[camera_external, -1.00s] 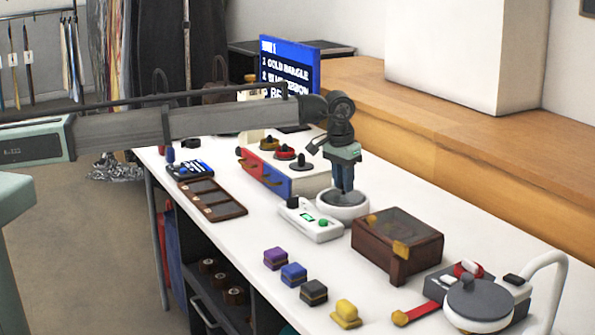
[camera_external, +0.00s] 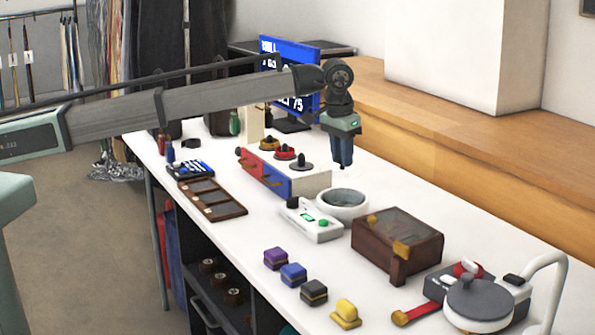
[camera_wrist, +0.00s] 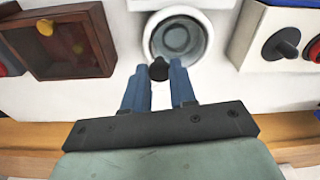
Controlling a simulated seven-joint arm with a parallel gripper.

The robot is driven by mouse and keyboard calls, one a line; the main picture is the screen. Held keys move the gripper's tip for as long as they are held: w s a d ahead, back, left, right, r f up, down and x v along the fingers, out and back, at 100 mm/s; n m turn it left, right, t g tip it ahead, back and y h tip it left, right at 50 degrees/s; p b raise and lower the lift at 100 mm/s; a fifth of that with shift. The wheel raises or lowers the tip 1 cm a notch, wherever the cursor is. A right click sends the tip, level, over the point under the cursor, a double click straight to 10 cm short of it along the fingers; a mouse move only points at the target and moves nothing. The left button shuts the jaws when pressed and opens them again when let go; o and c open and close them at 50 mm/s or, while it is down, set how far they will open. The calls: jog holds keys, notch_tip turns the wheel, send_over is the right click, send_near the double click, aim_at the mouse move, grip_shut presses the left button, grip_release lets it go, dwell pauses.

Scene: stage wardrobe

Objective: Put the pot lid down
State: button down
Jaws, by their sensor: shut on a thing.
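My gripper (camera_external: 342,164) hangs fingers-down above and slightly behind the white round pot (camera_external: 343,203), clear of its rim. In the wrist view my gripper (camera_wrist: 161,76) is shut on a small dark knob-like piece (camera_wrist: 158,67) between the fingertips. I cannot tell whether this piece is part of a lid; no wide lid shows below it. The pot (camera_wrist: 203,40) stands open toward me, with a grey inside. A grey round lid with a dark knob (camera_external: 480,302) sits on a white body at the front right, away from my gripper.
A white device with a green button (camera_external: 316,229) stands before the pot. A brown box (camera_external: 400,240) stands right of it, and a red-and-blue drawer unit (camera_external: 275,178) with knobbed discs stands left. Several coloured blocks (camera_external: 293,274) line the front. White table shows behind the pot.

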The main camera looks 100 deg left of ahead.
jog(key=s+d+f, duration=0.2)
jog(key=s+d, duration=0.4)
jog(key=s, duration=0.3)
jog(key=s+d+f, duration=0.3)
jog(key=s+d, duration=0.3)
jog(key=s, duration=0.3)
jog(key=shift+n, duration=0.3)
jog(key=shift+w+a+f, duration=0.1)
jog(key=shift+a+f, duration=0.05)
jog(key=shift+f, duration=2.2)
jog(key=shift+w+a+f, duration=0.1)
jog(key=shift+f, duration=2.2)
jog(key=shift+f, duration=0.15)
jog(key=c, duration=0.9)
grip_release()
jog(key=r, duration=0.8)
jog(key=s+d+r, duration=0.1)
jog(key=r, duration=0.3)
jog(key=shift+d+r, duration=0.1)
jog(key=shift+r, duration=0.05)
